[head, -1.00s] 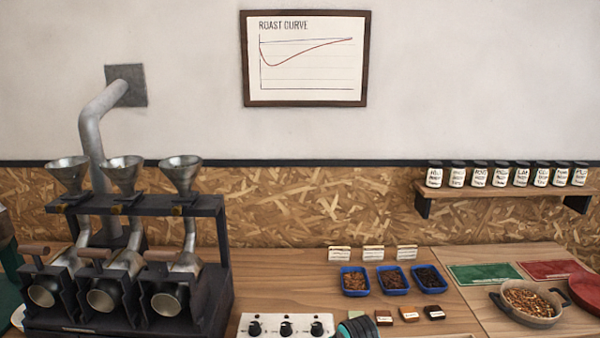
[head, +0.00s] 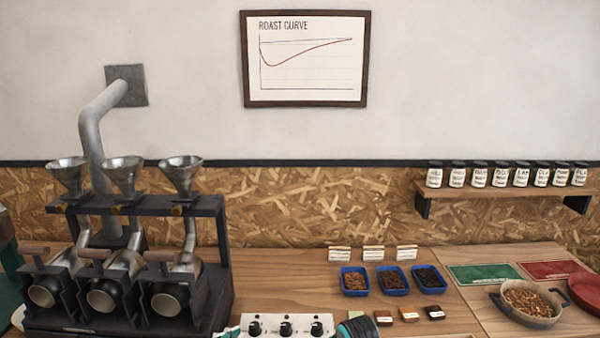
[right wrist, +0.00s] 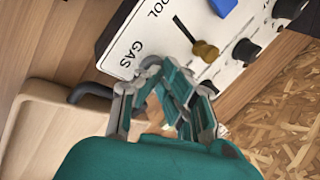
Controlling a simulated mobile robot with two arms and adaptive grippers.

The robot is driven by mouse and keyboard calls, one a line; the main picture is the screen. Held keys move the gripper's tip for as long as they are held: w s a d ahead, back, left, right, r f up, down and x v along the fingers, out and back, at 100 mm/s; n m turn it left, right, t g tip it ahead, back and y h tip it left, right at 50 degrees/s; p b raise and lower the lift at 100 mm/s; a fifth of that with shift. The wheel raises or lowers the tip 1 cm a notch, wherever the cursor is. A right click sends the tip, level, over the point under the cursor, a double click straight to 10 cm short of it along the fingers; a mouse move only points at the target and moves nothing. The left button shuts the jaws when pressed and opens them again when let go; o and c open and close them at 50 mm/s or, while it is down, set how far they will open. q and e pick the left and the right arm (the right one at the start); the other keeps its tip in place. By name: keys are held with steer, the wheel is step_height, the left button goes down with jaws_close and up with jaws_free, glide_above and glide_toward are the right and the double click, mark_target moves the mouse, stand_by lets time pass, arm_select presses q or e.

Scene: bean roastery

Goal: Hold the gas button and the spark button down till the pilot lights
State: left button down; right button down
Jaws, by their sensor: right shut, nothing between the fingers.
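A white control panel (head: 270,329) with black knobs stands at the bottom of the head view, cut off by the frame edge. In the right wrist view the panel (right wrist: 150,38) shows the word GAS, a brass-coloured lever knob (right wrist: 205,50) in a slot and part of a blue piece (right wrist: 222,6). My right gripper (right wrist: 157,70) is shut and empty, its fingertips over the panel edge beside GAS. I cannot tell whether it touches a button. A pale teal sliver at the panel's left, probably my left gripper (head: 228,332), barely shows. No pilot flame is visible.
The roaster rack (head: 130,205) with funnels and drums stands left of the panel. Blue bean trays (head: 354,292), small blocks (head: 409,314) and a pan of beans (head: 527,304) lie to the right. A dark grey curved handle (right wrist: 85,92) is close to my right gripper.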

step_height(320, 180, up, 8)
steer(key=p, duration=0.9)
